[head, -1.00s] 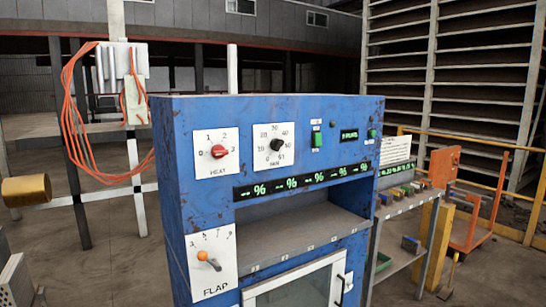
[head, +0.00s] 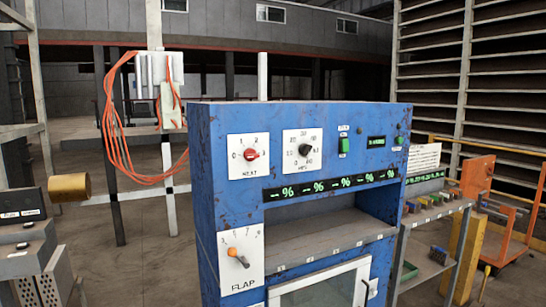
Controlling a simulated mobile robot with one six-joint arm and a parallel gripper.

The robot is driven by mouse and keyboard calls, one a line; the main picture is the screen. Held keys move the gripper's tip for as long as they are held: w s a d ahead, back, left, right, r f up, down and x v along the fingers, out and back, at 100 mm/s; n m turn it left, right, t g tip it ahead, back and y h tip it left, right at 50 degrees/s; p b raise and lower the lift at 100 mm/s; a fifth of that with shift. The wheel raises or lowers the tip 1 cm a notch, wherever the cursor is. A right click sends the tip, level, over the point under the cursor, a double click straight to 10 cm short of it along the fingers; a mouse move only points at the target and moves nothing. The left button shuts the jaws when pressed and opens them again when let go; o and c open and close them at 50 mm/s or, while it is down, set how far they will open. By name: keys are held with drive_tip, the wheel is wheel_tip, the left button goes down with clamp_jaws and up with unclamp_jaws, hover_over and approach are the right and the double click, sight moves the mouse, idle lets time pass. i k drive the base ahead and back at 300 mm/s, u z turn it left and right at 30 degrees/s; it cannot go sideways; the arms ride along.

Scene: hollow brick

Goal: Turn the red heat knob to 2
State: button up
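The knob's exact setting is too small to tell. Below is an orange flap lever (head: 238,257) on a white plate labelled FLAP. My gripper is not in the head view.
Green buttons (head: 343,146) and a row of green percent displays (head: 331,184) are on the machine. A shelf with coloured blocks (head: 430,203) stands at its right. Orange cables (head: 116,140) hang behind it. Grey blocks (head: 30,255) stand at the left.

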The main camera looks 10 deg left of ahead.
sight(250, 155)
drive_tip(key=z, duration=0.05)
drive_tip(key=i, duration=1)
drive_tip(key=u, duration=0.05)
